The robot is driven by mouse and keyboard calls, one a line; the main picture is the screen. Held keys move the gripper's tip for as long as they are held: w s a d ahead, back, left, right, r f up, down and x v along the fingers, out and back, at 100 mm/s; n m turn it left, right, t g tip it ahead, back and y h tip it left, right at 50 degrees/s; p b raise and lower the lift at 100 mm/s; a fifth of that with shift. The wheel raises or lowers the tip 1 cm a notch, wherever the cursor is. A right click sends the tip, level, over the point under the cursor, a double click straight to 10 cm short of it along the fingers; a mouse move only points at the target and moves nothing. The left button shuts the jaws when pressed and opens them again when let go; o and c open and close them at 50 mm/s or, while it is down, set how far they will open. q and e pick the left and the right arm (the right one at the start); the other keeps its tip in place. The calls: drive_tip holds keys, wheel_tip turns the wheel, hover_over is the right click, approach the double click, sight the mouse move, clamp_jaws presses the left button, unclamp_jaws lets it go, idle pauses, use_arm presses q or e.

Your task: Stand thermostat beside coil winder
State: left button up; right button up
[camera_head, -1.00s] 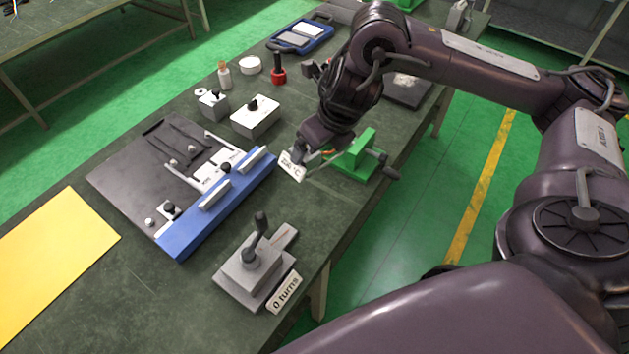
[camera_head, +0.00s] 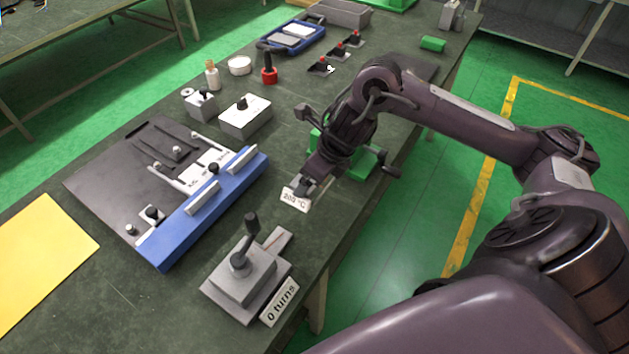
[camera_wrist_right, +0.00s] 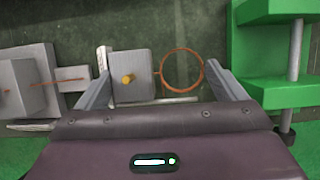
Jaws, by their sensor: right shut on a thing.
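The thermostat (camera_head: 296,200) carries a white plate with a °C reading. My right gripper (camera_head: 310,186) is shut on it and holds it near the table's right edge, beyond the coil winder. In the right wrist view the thermostat's grey body (camera_wrist_right: 132,75), with a brass knob and a copper loop, lies between the fingers. The coil winder (camera_head: 240,280), a grey block with a black-knobbed lever and a "0 turns" plate, stands at the near table edge. It shows at the left of the right wrist view (camera_wrist_right: 25,88). A gap separates the two. My left gripper is out of view.
A green vise (camera_head: 362,163) stands just behind and right of my right gripper. A blue-edged dark board (camera_head: 115,185) lies left of the winder, with a yellow sheet (camera_head: 40,260) farther left. Grey boxes (camera_head: 244,120) stand behind. Bare tabletop lies between the winder and the thermostat.

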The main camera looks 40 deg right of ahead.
sight(315, 198)
drive_tip(key=shift+f, duration=2.5)
drive_tip(key=o, duration=0.8)
drive_tip(key=shift+c, duration=0.2)
drive_tip(key=b+v, duration=0.1)
drive_tip(key=v, duration=1.1)
drive_tip(key=shift+s, duration=0.1)
drive_tip(key=shift+f, duration=0.1)
